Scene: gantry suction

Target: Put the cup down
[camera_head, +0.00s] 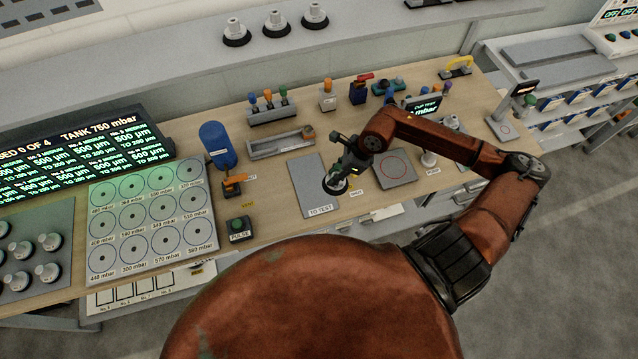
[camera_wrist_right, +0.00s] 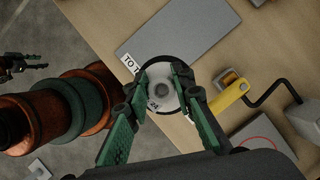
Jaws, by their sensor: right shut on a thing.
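The cup, a white suction cup with a black rim (camera_wrist_right: 158,62), is between the fingers of my right gripper (camera_wrist_right: 163,92) in the wrist view. The right gripper (camera_head: 349,168) is shut on it. In the head view the cup's dark rim (camera_head: 335,187) shows below the fingers, in front of the grey TO TEST plate (camera_head: 308,180). In the wrist view it covers part of the plate's label. I cannot tell whether it touches the plate. A dark part at the wrist view's left edge looks like my left gripper (camera_wrist_right: 22,66); its fingers are too small to judge.
A square pad with a red circle (camera_head: 395,169) lies right of the plate. A yellow lever (camera_wrist_right: 230,98) is close to the cup. A grey trough (camera_head: 280,144) and blue cylinder (camera_head: 217,146) stand behind and left. A tray of marked circles (camera_head: 150,222) lies further left.

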